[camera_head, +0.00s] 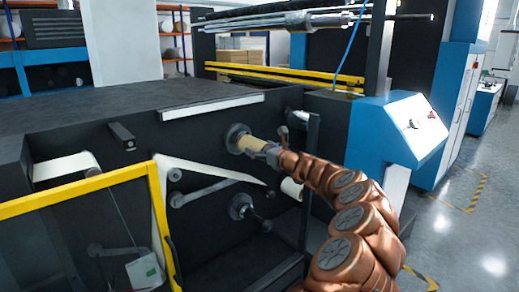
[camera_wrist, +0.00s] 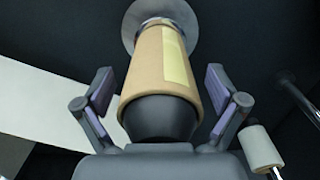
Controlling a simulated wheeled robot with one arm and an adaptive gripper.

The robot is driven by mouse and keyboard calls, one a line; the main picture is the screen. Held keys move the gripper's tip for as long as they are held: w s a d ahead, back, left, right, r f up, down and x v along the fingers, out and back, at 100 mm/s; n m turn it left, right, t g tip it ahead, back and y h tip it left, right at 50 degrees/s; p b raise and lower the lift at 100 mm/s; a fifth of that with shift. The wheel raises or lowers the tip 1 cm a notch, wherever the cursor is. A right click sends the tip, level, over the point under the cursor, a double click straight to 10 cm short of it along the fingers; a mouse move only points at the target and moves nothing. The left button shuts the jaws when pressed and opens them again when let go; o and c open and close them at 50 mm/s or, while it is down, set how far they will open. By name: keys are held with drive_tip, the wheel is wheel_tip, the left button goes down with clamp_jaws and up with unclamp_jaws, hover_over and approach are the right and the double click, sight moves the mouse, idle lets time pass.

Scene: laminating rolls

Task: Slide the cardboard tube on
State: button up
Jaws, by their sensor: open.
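The tan cardboard tube (camera_head: 248,145) sits on a spindle on the dark machine face, with its far end at the round grey flange (camera_head: 236,136). In the wrist view the tube (camera_wrist: 152,75) lies between the fingers, with a pale yellow strip along it and the flange (camera_wrist: 160,14) behind it. A dark rounded part (camera_wrist: 160,117) shows at the tube's near end; I cannot tell if it is the spindle's tip. My gripper (camera_head: 270,151) is open at the tube's near end. In the wrist view both fingers stand apart from the tube, one on each side.
A second flange with a crank-like shaft (camera_head: 243,207) is below. A small white roll (camera_head: 291,188) sits to the right, also in the wrist view (camera_wrist: 259,148). A white web (camera_head: 210,170) runs past below the tube. A yellow guard frame (camera_head: 85,188) is at left.

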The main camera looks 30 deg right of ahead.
drive_tip(key=shift+s, duration=0.1)
drive_tip(key=v, duration=1.1)
drive_tip(key=shift+s, duration=0.4)
drive_tip(key=shift+d, duration=0.15)
